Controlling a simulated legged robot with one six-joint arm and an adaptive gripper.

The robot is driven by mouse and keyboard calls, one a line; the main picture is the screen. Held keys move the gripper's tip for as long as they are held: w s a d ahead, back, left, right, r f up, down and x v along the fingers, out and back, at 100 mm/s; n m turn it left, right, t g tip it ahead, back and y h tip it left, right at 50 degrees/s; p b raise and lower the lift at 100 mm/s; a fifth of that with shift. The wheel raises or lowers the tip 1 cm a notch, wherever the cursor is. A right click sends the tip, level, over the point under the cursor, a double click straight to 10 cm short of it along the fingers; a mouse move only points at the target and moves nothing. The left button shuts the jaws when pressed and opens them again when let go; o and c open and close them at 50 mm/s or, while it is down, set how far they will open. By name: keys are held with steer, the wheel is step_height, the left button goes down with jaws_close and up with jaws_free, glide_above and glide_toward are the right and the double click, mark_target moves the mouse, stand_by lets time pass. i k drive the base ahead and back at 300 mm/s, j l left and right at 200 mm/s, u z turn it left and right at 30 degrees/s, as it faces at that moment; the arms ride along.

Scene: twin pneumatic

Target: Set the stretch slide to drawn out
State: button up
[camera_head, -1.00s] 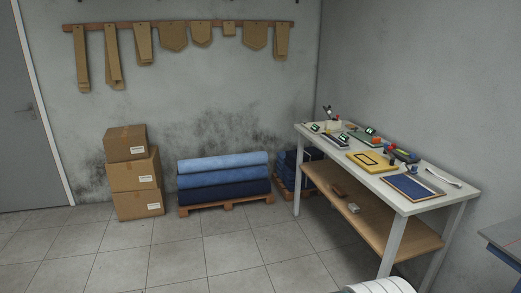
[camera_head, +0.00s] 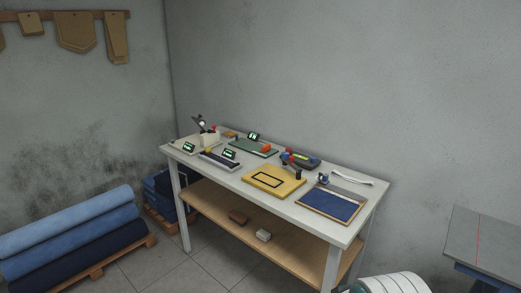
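A white workbench (camera_head: 272,178) stands in the middle of the view and bears several small devices. I cannot tell for sure which one is the stretch slide. A dark rail-like device (camera_head: 219,161) with a small lit display lies at the bench's left part. A green board (camera_head: 254,148) with an orange block (camera_head: 266,148) and a lit display lies behind it. The devices are too small to read any slide's position. My gripper is not in view.
A yellow plate (camera_head: 258,183), a blue panel (camera_head: 333,207) and a dark device with red and yellow parts (camera_head: 300,160) lie on the bench. Fabric rolls (camera_head: 70,232) lie at left. A grey table (camera_head: 485,242) stands at right.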

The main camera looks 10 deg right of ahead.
mark_target(266, 148)
steer(key=i+j, duration=0.2)
steer(key=i, duration=0.35)
steer(key=i+j, duration=0.2)
steer(key=i, duration=0.3)
steer(key=i+j, duration=0.2)
steer(key=i, duration=0.35)
steer(key=i+j, duration=0.25)
steer(key=i, duration=0.3)
steer(key=i+j, duration=0.2)
steer(key=i, duration=0.35)
